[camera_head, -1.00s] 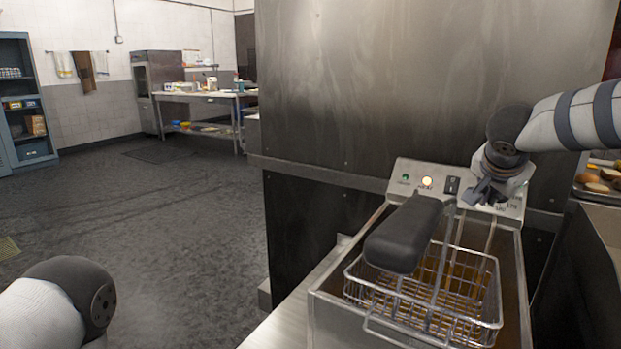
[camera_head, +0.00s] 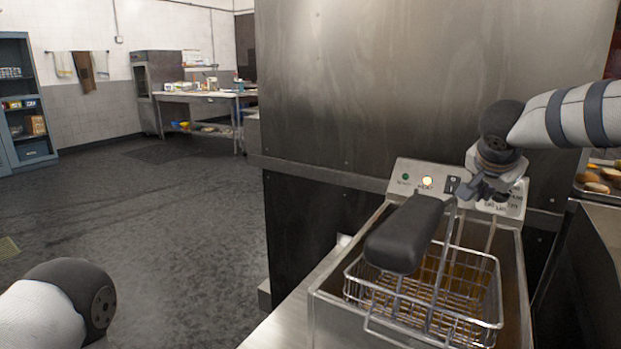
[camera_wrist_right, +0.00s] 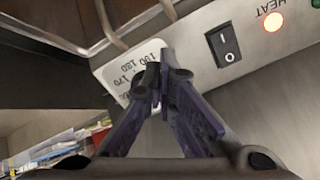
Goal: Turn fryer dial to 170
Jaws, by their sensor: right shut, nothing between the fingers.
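The fryer's control panel (camera_head: 403,182) stands at the back of the fryer, with a lit heat lamp (camera_head: 427,182) and a black rocker switch (camera_head: 452,185). In the right wrist view, printed temperature numbers (camera_wrist_right: 131,68), among them 190, 180 and 170, show on the panel beside the fingertips. My right gripper (camera_head: 474,192) is shut and empty, in front of the panel's right part. In the right wrist view, its fingertips (camera_wrist_right: 160,84) meet by the numbers and hide most of the dial. I cannot tell if they touch it. My left gripper is out of view.
A wire fryer basket (camera_head: 430,300) with a thick black handle (camera_head: 402,236) sits in the fryer, in front of the panel. A tall steel wall (camera_head: 400,90) stands behind. A tray of food (camera_head: 592,188) is at the right. The floor at left is open.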

